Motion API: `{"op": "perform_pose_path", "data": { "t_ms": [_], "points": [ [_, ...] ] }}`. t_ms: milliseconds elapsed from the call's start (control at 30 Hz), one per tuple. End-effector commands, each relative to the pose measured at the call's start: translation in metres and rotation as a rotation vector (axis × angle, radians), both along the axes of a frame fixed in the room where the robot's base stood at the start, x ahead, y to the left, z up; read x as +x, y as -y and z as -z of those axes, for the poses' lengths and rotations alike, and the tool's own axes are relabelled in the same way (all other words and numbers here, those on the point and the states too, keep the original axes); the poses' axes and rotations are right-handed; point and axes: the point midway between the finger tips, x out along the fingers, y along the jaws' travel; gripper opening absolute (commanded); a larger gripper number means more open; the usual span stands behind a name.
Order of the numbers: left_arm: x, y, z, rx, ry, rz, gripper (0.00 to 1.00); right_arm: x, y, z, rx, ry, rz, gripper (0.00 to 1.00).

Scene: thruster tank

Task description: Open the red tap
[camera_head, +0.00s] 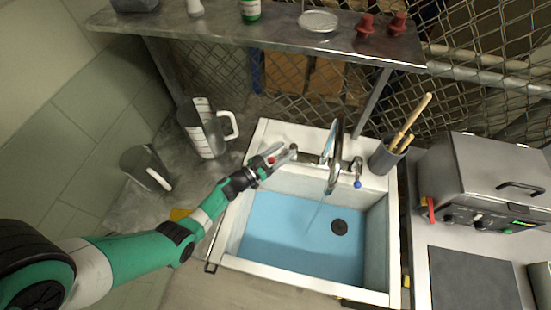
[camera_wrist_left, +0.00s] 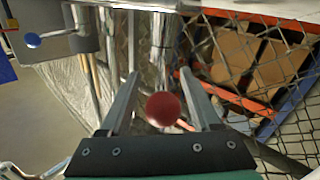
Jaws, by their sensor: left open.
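The red tap's round red knob (camera_wrist_left: 163,108) sits between the two spread fingers of my left gripper (camera_wrist_left: 165,100) in the left wrist view. I cannot tell whether the fingers touch it. In the head view the red knob (camera_head: 270,160) shows small beside my left gripper (camera_head: 279,157), at the back left corner of the sink. The chrome faucet (camera_head: 336,155) stands at the sink's back edge, and a thin stream of water seems to fall from it. The blue tap knob (camera_head: 357,184) is on its right side; it also shows in the left wrist view (camera_wrist_left: 33,40). My right gripper is out of view.
The sink (camera_head: 378,283) has a white rim, blue floor and dark drain (camera_head: 339,227). A clear jug (camera_head: 203,130) and a tipped cup (camera_head: 146,168) are at left. A utensil holder (camera_head: 384,157) stands right of the faucet. A metal shelf (camera_head: 280,38) hangs above.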

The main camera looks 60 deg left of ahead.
Motion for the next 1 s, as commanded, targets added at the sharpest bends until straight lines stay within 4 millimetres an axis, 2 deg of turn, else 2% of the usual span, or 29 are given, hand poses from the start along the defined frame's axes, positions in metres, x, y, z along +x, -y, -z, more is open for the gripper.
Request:
{"op": "perform_pose_path", "data": {
  "t_ms": [33,100,367,500,700,833,1000],
  "points": [
    [0.000,0.000,-0.017,0.002,0.001,0.001,0.64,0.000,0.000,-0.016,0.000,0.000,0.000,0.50],
    [-0.001,0.001,-0.035,0.001,0.001,0.000,0.64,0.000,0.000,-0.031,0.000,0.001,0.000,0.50],
    [-0.040,0.033,-0.091,0.000,-0.002,0.000,0.64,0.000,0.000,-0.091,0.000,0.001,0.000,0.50],
    [-0.069,0.056,-0.101,-0.003,-0.004,0.001,0.64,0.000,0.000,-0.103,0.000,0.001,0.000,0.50],
    [-0.098,0.081,-0.116,-0.002,-0.001,0.001,0.64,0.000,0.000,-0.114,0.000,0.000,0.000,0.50],
    [-0.107,0.088,-0.119,-0.001,-0.001,0.000,0.64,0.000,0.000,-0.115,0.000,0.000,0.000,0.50],
    [-0.109,0.089,-0.120,0.000,0.000,0.000,0.64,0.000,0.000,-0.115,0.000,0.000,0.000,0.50]
  ]
}}
